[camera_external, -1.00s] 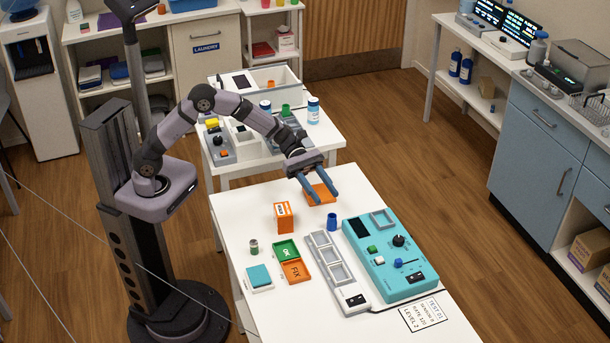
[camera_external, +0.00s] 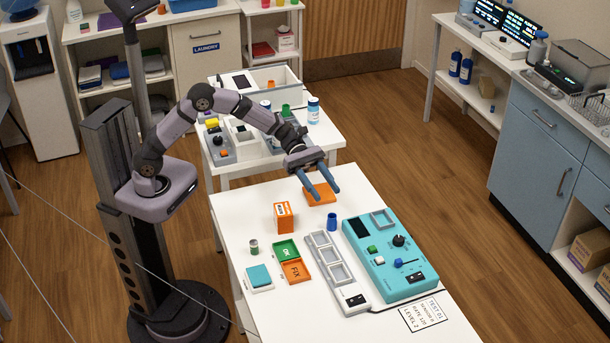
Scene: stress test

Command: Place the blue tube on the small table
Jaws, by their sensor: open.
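A small blue tube (camera_external: 331,222) stands upright on the front white table (camera_external: 235,215), left of the teal panel. A smaller white table (camera_external: 232,172) stands behind it, holding trays and bottles; I cannot tell for certain whether it is the small table meant. My gripper (camera_external: 327,194) is open, its two blue fingers pointing down above the far part of the front table. It shows over an orange pad (camera_external: 321,196) and beyond the blue tube, apart from it. Nothing shows between the fingers.
On the front table are an orange box (camera_external: 284,217), a green OK tray (camera_external: 285,249), an orange FIX tray (camera_external: 295,271), a grey slotted holder (camera_external: 337,273) and the teal panel (camera_external: 395,282).

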